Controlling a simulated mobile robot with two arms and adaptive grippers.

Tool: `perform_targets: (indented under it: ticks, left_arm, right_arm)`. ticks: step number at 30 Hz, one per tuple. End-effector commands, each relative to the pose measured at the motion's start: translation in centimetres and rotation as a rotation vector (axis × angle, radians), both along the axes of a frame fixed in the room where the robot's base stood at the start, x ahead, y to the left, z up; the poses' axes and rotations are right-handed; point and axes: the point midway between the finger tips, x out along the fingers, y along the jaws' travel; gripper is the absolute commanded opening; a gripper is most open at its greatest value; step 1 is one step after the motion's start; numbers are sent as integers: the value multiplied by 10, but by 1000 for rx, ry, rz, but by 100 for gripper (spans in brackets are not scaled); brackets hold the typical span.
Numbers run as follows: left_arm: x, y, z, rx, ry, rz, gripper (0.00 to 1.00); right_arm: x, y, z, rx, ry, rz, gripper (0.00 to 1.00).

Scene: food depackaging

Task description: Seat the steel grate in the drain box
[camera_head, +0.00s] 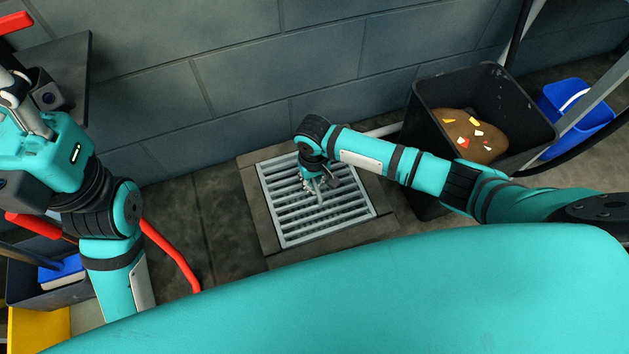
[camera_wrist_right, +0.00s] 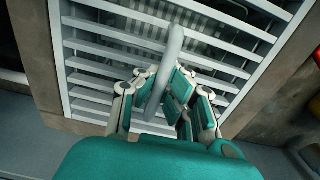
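The steel grate (camera_head: 284,224) is a pale square frame with several parallel slats. It lies at the drain box in the floor, inside a stone surround (camera_head: 255,208), and looks about level; whether it is fully down is not clear. In the right wrist view the grate (camera_wrist_right: 85,78) carries a curved grey handle (camera_wrist_right: 174,45). My right gripper (camera_head: 319,188) is over the middle of the grate. In its wrist view the fingers (camera_wrist_right: 163,84) close around the handle from both sides. My left gripper (camera_head: 14,92) is partly cut off at the upper left, away from the grate, its fingers unclear.
A black bin (camera_head: 424,118) with brown food waste stands right of the grate, with a blue bucket (camera_head: 578,119) beyond. A block wall (camera_head: 270,75) rises behind. Red bars (camera_head: 172,255) and a yellow item (camera_head: 38,330) are at the left.

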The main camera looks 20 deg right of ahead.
Motion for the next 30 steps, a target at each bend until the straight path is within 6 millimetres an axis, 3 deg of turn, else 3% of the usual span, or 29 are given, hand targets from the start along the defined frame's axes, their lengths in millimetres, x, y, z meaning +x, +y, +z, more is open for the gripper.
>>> perform_targets:
  ticks: [3,10,19,21,30]
  left_arm:
    - [0,0,0,0,2,0,29]
    - [0,0,-1,0,2,-1,29]
    - [0,0,-1,1,2,-1,29]
    - [0,0,5,-1,-2,-1,29]
    - [0,4,-12,-10,126,-6,29]
  right_arm:
    - [-1,0,-3,0,1,0,0]
    - [0,0,-3,0,1,0,29]
    - [0,0,0,0,-1,0,29]
    - [0,0,8,0,-1,-1,29]
    - [0,0,71,1,0,0,29]
